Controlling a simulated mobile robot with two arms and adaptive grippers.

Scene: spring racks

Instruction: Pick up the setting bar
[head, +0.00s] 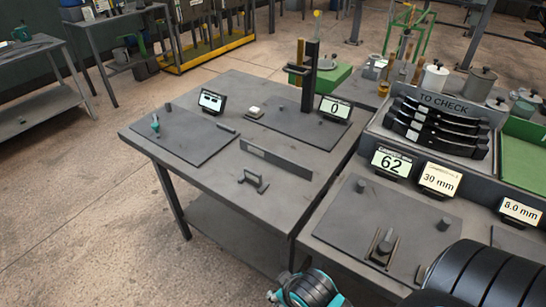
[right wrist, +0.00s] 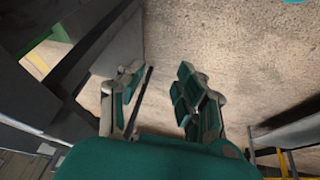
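In the head view, teal and black parts of my right arm show at the bottom, off the table's near corner and apart from both pieces. My left gripper is out of view.
The grey table (head: 222,178) carries a plate with an upright post gauge (head: 310,78) and small displays. Open floor lies left.

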